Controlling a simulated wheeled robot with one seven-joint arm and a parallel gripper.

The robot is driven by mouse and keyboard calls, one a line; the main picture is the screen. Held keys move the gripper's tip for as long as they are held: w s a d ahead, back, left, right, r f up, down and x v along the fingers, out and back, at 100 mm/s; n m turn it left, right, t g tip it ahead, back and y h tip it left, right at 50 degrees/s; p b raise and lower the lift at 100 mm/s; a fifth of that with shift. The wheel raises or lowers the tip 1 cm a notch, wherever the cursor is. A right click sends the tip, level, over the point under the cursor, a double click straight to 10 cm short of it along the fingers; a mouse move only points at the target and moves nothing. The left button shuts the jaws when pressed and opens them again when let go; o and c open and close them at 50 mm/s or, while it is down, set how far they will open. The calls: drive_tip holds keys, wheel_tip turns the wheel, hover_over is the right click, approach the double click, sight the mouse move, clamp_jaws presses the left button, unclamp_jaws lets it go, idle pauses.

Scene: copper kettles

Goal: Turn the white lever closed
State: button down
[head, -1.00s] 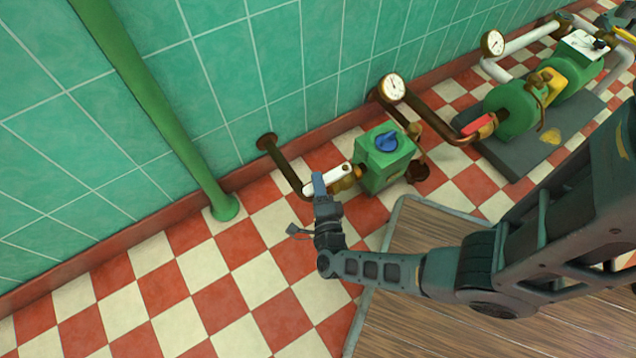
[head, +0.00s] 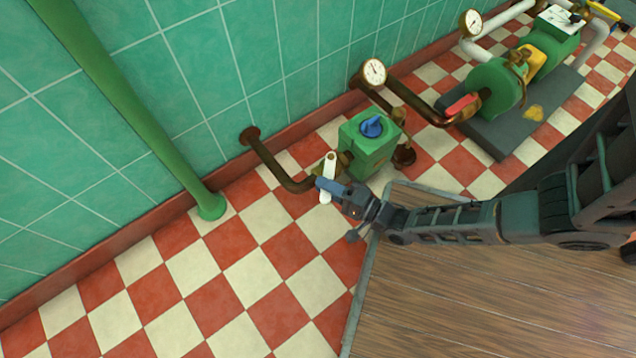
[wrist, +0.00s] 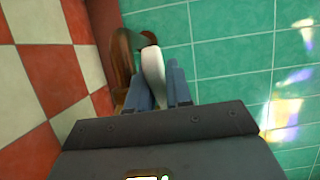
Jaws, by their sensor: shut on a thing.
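The white lever (head: 328,170) sits on the brown pipe just left of the green box valve in the head view. It points across the pipe, with its free end toward me. My gripper (head: 328,187) is shut on the lever near that free end. In the wrist view the white lever (wrist: 152,72) runs between the two blue-grey fingers of my gripper (wrist: 160,88). The lever's tip is hidden by the fingers and the gripper body.
A green box with a blue knob (head: 371,127) stands right of the lever. A gauge (head: 373,72), a red handle (head: 462,106) and a green pump (head: 497,88) are farther right. A green pole (head: 140,110) stands left. Checkered floor (head: 215,290) is free in front.

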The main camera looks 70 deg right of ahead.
drive_tip(key=s+d+n+g+y, duration=0.2)
drive_tip(key=s+n+y, duration=0.3)
drive_tip(key=n+y, duration=0.4)
drive_tip(key=shift+s+d+g+y, duration=0.35)
drive_tip(key=shift+d+y, duration=0.5)
drive_tip(key=shift+y, duration=1.55)
drive_tip(key=shift+d, duration=0.1)
drive_tip(key=c, duration=1.1)
unclamp_jaws()
drive_tip(key=shift+v, duration=3.9)
